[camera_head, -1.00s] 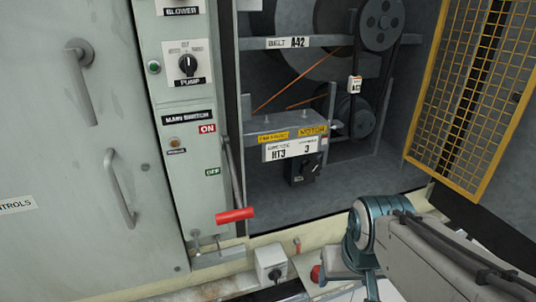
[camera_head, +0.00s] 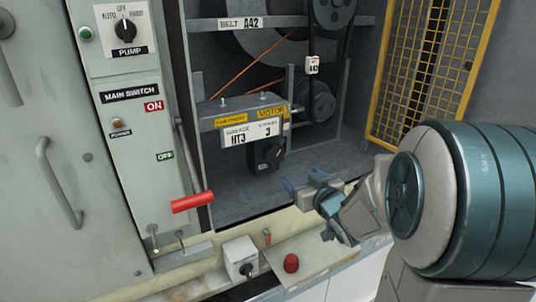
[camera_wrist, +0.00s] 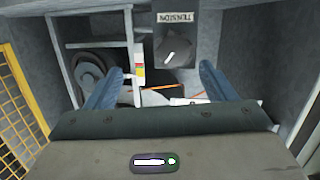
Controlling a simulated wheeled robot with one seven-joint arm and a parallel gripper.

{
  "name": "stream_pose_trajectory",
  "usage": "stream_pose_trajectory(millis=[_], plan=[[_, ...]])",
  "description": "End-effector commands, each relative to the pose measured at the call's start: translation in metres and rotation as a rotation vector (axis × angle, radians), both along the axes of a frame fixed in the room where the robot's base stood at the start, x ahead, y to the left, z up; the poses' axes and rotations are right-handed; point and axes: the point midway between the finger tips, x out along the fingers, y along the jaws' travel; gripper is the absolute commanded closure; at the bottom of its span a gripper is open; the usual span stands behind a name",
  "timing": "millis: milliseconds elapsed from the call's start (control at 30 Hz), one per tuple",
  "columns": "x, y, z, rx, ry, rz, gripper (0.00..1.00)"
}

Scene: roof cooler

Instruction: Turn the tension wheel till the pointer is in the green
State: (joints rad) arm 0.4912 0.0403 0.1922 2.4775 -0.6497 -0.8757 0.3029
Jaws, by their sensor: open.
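The tension wheel (camera_head: 266,154) is a dark knob under the motor bracket inside the open cabinet. In the wrist view, the wheel (camera_wrist: 175,50) shows a pale line on its face, beside an upside-down TENSION label (camera_wrist: 175,17). A narrow coloured scale strip (camera_wrist: 139,72) stands beside the wheel, with yellow, red and white visible. I cannot make out its pointer or a green part. My gripper (camera_head: 303,184) is at the cabinet opening, lower right of the wheel and apart from it. In the wrist view, my open gripper (camera_wrist: 160,84) has empty space between its blue fingers.
A red-handled lever (camera_head: 192,202) sticks out left of the opening. A yellow mesh guard (camera_head: 430,70) stands at the right. Belt and pulleys (camera_head: 318,100) are behind the bracket.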

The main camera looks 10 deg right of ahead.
Motion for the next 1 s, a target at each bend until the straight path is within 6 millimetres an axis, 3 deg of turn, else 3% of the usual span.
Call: stream_pose_trajectory(millis=[267, 433, 1000], plan=[[0.001, 0.008, 0.002, 0.09, -0.131, 0.11, 0.23], [0.014, 0.013, 0.004, 0.096, -0.141, 0.122, 0.23], [0.117, 0.047, 0.004, 0.096, -0.14, 0.12, 0.23]])
